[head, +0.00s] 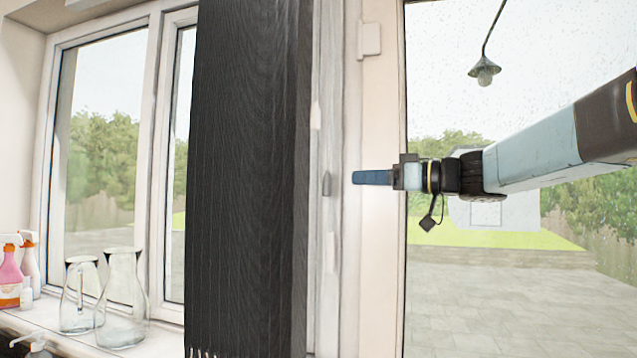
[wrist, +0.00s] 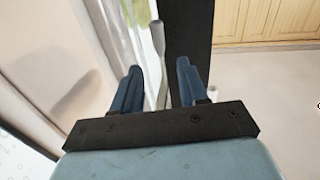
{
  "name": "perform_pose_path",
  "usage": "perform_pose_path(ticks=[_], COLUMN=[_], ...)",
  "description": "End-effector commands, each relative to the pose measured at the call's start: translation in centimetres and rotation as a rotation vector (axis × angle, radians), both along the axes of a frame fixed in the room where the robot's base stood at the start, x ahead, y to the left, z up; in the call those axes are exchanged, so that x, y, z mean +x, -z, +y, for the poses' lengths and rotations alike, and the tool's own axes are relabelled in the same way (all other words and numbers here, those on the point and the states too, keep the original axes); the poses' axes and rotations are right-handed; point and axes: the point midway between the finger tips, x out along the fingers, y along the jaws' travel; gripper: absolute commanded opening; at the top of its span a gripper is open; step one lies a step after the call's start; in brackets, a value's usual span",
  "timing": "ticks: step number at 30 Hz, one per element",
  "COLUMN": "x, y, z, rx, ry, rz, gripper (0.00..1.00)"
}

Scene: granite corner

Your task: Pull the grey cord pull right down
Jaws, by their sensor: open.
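The grey cord pull (head: 327,184) hangs beside the right edge of the dark blind (head: 248,180), between a higher white pull (head: 316,116) and a lower white pull (head: 330,252). My gripper (head: 354,177) is level with the grey pull and just right of it in the head view, its blue fingers pointing left. In the wrist view the fingers (wrist: 160,68) are apart, with nothing gripped. A slim light-grey piece (wrist: 158,38) shows between and beyond them; I cannot tell for sure whether it is the grey pull.
Two glass jugs (head: 122,305) and spray bottles (head: 10,272) stand on the sill at left. A white window frame (head: 378,270) stands behind my gripper. Wooden cupboards (wrist: 262,20) show at the upper right of the wrist view.

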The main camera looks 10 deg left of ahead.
Motion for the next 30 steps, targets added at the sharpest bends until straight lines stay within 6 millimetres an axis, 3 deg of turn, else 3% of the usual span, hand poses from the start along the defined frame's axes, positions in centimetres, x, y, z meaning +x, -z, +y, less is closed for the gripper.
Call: perform_pose_path(ticks=[6, 15, 21, 30], x=[0.9, 1.9, 2.2, 2.2], y=[0.1, 0.1, 0.0, 0.0], z=[3.9, 8.2, 9.3, 9.5], rx=[-0.001, -0.001, -0.001, -0.001], ry=[-0.003, -0.001, 0.0, 0.0], rz=[0.001, 0.001, 0.001, 0.001], gripper=[0.43, 0.43, 0.43, 0.43])
